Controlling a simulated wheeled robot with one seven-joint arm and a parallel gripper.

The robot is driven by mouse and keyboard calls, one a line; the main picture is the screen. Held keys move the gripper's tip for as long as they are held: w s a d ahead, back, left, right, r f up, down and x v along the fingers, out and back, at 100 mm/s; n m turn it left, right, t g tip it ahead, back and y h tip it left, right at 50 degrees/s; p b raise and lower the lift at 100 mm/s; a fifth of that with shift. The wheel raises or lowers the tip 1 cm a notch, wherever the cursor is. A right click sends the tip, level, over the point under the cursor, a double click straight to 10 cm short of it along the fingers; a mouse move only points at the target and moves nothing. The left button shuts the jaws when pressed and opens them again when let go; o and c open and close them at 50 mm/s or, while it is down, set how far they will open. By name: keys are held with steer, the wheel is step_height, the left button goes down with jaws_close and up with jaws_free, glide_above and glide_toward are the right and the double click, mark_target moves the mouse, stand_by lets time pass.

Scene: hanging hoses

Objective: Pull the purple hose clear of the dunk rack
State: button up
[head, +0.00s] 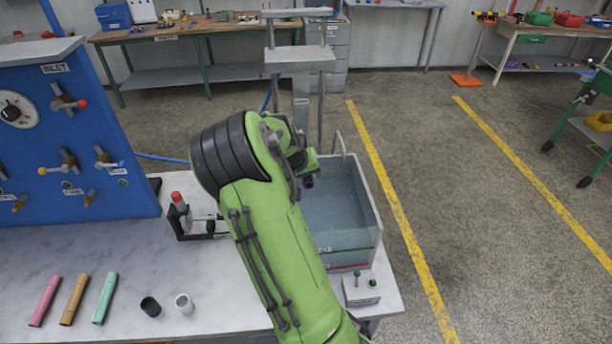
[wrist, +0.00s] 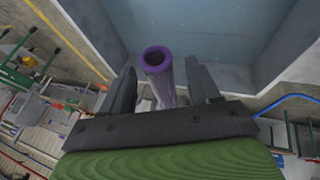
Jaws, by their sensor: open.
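The purple hose (wrist: 158,62) shows in the wrist view with its open round end toward the camera. It stands between the two fingers of my gripper (wrist: 162,80), with a gap visible on each side. The fingers are open. In the head view only a small dark purple bit of the hose (head: 308,182) shows below my gripper (head: 303,168), over the tank (head: 365,205). The grey dunk rack (head: 299,60) rises behind my green arm at the tank's far end. My arm hides its lower part, and how the hose sits in it cannot be seen.
A blue panel (head: 70,140) with valves stands left. A black fixture with a red cap (head: 180,205) stands beside my arm. Pink, orange and green tubes (head: 104,298) and two short cups lie on the bench front. A small button box (head: 361,288) is right.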

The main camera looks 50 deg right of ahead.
jaws_close()
steer(key=shift+s+a, duration=0.1)
steer(key=shift+a, duration=0.05)
stand_by(0.4)
steer(key=shift+s+a, duration=0.2)
steer(key=shift+s+a+b, duration=0.1)
steer(key=shift+s+b, duration=0.1)
steer(key=shift+b, duration=0.15)
steer(key=shift+s+a+b, duration=0.6)
steer(key=shift+s+a, duration=1)
steer(key=shift+s, duration=0.3)
steer(key=shift+r, duration=0.15)
